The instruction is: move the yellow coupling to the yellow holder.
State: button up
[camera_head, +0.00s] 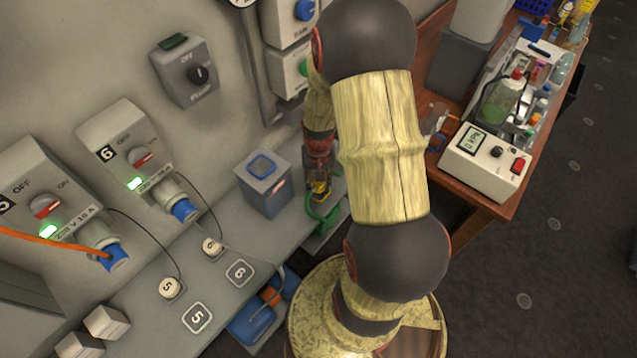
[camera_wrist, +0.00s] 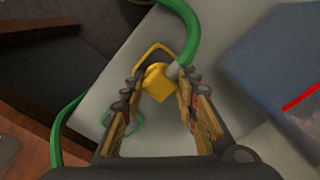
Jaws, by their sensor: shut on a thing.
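The yellow coupling (camera_wrist: 154,82) is between the fingertips of my gripper (camera_wrist: 160,90) in the wrist view, with a green hose (camera_wrist: 189,35) joined to it. My gripper is shut on it. A yellow-rimmed dark piece (camera_wrist: 152,48) shows just behind the coupling; I cannot tell whether it is the yellow holder or whether the coupling touches it. In the head view my gripper (camera_head: 319,178) points down at the end of the grey ledge, with a bit of yellow at its tips and the green hose (camera_head: 323,218) below. My arm hides part of that area.
Wall switch boxes with plugs (camera_head: 125,152) line the left. A wooden bench (camera_head: 455,190) with a meter (camera_head: 486,160) and bottles is to the right. Dark floor is open at far right.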

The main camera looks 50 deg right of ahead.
jog(key=shift+f+b, duration=0.35)
jog(key=shift+f, duration=0.2)
jog(key=o, duration=1.2)
jog(key=shift+o, duration=0.2)
notch_tip(320, 180, up, 12)
dwell(0.4)
jog(key=s+a+r+n+t+b, duration=0.1)
jog(key=s+a+r+n+t, duration=0.1)
jog(key=a+r, duration=0.8)
jog(key=s+a+r+n+t+b, duration=0.1)
jog(key=s+a+r+n+t, duration=0.2)
jog(key=a+r, duration=0.7)
jog(key=s+a+n, duration=0.2)
jog(key=n, duration=0.1)
jog(key=shift+s+a+t+b, duration=0.25)
jog(key=shift+a+t+b, duration=0.05)
jog(key=shift+a, duration=0.05)
